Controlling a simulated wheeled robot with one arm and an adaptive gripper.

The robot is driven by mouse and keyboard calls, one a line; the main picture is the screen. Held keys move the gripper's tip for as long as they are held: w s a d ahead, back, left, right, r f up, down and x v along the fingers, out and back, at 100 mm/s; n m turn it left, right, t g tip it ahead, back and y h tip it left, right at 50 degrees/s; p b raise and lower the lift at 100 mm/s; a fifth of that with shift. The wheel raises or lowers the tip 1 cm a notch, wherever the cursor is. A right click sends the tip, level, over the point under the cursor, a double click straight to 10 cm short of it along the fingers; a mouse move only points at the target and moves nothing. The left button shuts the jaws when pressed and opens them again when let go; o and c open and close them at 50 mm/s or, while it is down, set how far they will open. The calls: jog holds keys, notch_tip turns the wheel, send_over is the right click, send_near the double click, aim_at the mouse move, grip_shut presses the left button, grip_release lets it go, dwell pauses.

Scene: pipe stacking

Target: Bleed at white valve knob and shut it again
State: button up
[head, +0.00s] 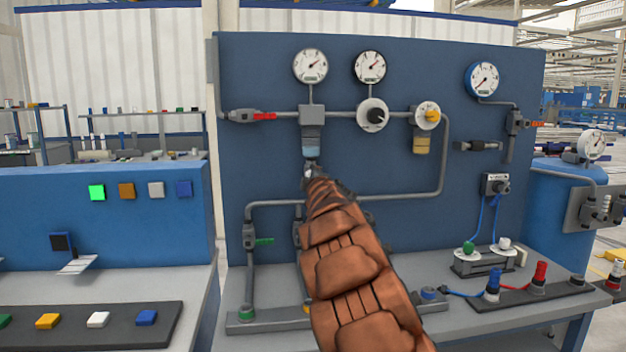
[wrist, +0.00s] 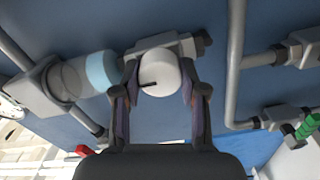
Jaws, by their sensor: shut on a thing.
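The white valve knob (wrist: 161,80) sits between the two fingers of my gripper (wrist: 160,88) in the wrist view, with a short black mark on its face. The fingers are closed on its left and right sides. In the head view my gripper (head: 312,174) is at the panel, just below the blue-tinted filter bowl (head: 311,139), and it and my arm hide most of the knob. The bowl also shows left of the gripper in the wrist view (wrist: 100,72).
On the blue panel (head: 470,185) are gauges, a black knob on a white dial (head: 373,115), a yellow knob (head: 429,115) and a red-handled valve (head: 264,116). Pipes run close around my gripper. A green-handled valve (head: 264,241) is at lower left. The bench below holds buttons and plugs.

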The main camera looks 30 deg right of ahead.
jog(key=shift+f, duration=0.1)
jog(key=o, duration=1.1)
jog(key=shift+o, duration=0.2)
jog(key=shift+s, duration=0.1)
jog(key=v, duration=1.2)
